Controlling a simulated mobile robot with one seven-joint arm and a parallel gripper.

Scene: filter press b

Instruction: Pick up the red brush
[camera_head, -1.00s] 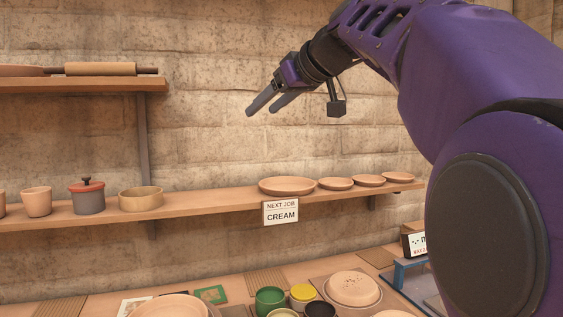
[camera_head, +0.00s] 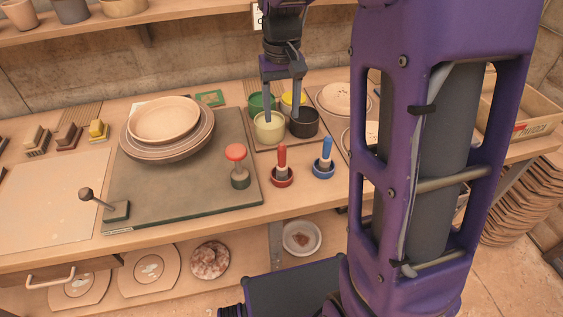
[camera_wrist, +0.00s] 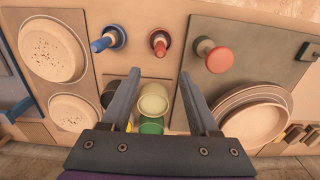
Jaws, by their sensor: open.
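The red brush (camera_head: 282,162) stands upright in a small dark red dish on the bench, with its red handle up. In the wrist view the red brush (camera_wrist: 159,45) is at the top middle, beyond the fingertips. My gripper (camera_head: 283,119) is open and empty. In the head view its fingers point down and overlap the cups behind the brush. The wrist view also shows my gripper (camera_wrist: 158,82) with its fingers spread over the cups, apart from the brush.
A blue brush (camera_head: 326,158) stands in a blue dish to the right. A red-knobbed post (camera_head: 237,165) stands to the left on the dark board (camera_head: 180,195). Cream (camera_head: 269,127) and black (camera_head: 305,122) cups sit behind. Stacked plates (camera_head: 165,125) lie further left.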

